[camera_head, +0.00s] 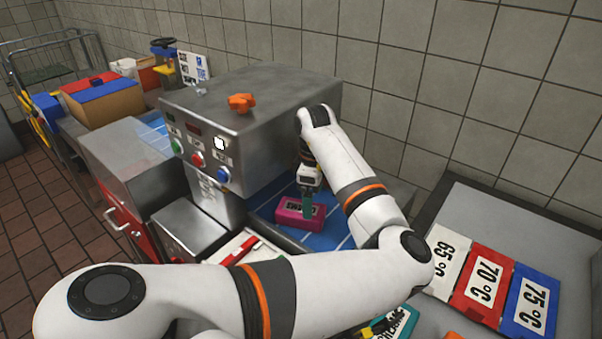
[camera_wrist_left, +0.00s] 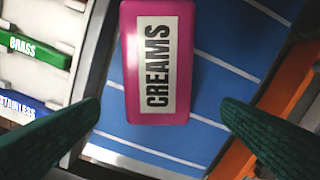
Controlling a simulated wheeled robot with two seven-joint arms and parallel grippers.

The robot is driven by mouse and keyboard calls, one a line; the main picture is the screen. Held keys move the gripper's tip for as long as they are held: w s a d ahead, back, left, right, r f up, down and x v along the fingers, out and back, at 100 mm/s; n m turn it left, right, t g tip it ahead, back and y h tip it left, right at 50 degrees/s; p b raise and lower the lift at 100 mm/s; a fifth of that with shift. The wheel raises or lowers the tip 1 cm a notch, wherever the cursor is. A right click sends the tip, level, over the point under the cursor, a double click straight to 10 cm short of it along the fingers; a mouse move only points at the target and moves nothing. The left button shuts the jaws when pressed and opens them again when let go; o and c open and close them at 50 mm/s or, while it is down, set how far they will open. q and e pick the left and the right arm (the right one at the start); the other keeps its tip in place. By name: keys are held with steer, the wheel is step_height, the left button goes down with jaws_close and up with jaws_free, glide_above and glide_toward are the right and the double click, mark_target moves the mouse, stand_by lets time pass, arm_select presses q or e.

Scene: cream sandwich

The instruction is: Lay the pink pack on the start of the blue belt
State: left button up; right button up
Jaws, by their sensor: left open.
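The pink pack (camera_head: 291,213), labelled CREAMS, lies on the blue belt (camera_head: 335,238) beside the steel machine. In the left wrist view the pack (camera_wrist_left: 186,100) rests label up on the blue belt (camera_wrist_left: 215,148), which has thin white cross lines. My left gripper (camera_head: 308,208) is over the pack in the head view. Its green fingers are spread wide in the left wrist view (camera_wrist_left: 160,106), one to each side, with clear gaps to the pack. They hold nothing. My right gripper does not show.
The steel machine (camera_head: 250,110) with coloured buttons stands just left of my forearm. Labels marked 65, 70 and 75 (camera_head: 535,300) lie at the right. A teal lettered item (camera_head: 402,322) is partly hidden at the bottom. A tiled wall stands behind.

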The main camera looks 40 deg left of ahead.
mark_target(314, 210)
arm_select(q)
steer(key=f, duration=0.5)
steer(key=shift+d+f+p, duration=0.1)
steer(key=shift+d+p, duration=0.15)
steer(key=shift+p, duration=0.1)
steer(key=c, duration=1.2)
